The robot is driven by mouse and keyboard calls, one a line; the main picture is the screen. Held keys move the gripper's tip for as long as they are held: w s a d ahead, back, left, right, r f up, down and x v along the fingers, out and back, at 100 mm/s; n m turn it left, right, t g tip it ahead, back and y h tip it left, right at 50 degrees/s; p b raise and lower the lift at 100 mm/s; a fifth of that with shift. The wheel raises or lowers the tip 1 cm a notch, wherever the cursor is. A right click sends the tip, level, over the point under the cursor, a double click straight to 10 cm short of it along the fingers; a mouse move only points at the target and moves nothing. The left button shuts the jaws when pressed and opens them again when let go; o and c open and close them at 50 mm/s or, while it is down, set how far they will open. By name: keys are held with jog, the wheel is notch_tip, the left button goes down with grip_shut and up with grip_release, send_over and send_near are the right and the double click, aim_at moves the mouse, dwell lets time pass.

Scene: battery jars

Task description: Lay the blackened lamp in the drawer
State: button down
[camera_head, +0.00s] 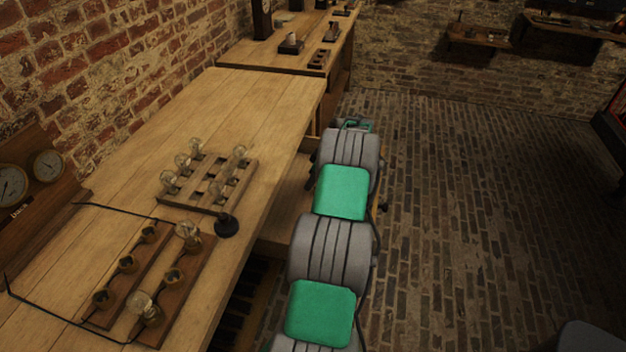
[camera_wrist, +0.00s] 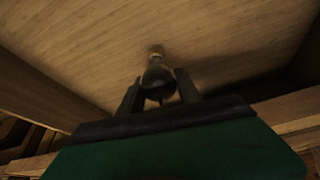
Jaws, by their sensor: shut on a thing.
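My gripper (camera_wrist: 158,88) is shut on the blackened lamp (camera_wrist: 157,74), a small bulb with dark glass and a paler end, between its two fingers in the wrist view. Pale wooden boards, apparently the drawer's floor, lie beyond the lamp. I cannot tell whether the lamp touches them. In the head view the open drawer (camera_head: 283,212) juts from the right side of the bench, partly hidden by my arm. My gripper and the lamp are hidden there behind my arm.
The bench (camera_head: 262,95) carries a wooden rack (camera_head: 196,198) with several clear lamps, and socket boards (camera_head: 181,300) with two clear lamps. A dark round-based object (camera_head: 227,226) stands at the bench edge. The brick floor (camera_head: 470,220) at the right is largely clear.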

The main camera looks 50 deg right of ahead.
jog(key=shift+f, duration=0.25)
jog(key=c, duration=0.8)
grip_release()
jog(key=shift+r, duration=0.1)
jog(key=shift+r, duration=0.3)
jog(key=v, duration=1.1)
jog(key=shift+s+r, duration=0.2)
jog(key=shift+r, duration=0.15)
